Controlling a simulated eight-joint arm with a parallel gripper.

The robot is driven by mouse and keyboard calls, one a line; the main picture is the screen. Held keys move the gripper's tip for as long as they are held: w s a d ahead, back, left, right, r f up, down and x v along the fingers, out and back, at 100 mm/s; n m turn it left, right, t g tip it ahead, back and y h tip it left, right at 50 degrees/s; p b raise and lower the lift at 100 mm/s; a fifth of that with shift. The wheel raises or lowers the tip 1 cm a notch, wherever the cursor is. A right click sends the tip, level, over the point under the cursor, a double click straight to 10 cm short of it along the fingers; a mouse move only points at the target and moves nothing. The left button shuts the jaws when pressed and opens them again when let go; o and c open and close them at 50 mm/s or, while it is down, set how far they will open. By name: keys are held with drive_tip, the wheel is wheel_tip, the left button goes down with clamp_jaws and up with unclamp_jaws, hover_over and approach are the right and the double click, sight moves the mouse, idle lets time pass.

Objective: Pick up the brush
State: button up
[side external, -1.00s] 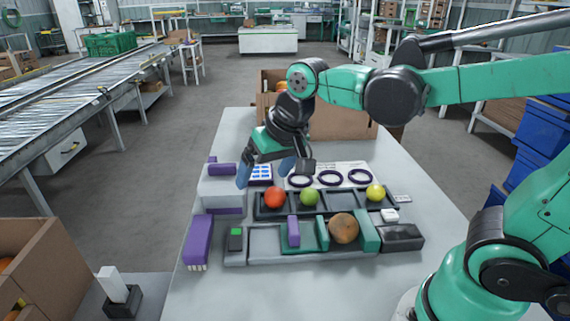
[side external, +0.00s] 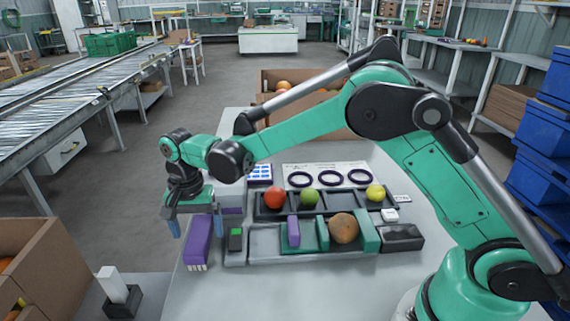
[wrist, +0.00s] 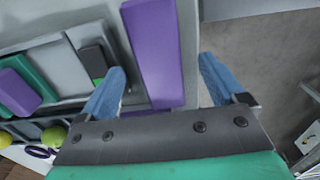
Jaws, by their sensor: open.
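The brush (side external: 198,241) is a long purple block with pale bristles at its near end. It lies on the near left part of the table, left of the grey tray. My gripper (side external: 196,226) is open over it, with one blue finger to each side of the brush in the picture. In the wrist view the brush (wrist: 153,50) runs between the two fingers of my gripper (wrist: 160,88). I see no contact, and cannot tell how far down the fingertips reach.
Several black rings (side external: 331,178) lie farther back. The table's left edge is close to the brush.

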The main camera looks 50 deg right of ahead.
sight(199, 232)
drive_tip(key=shift+f, duration=1.2)
clamp_jaws()
drive_tip(key=shift+r, duration=0.15)
wheel_tip(199, 232, up, 20)
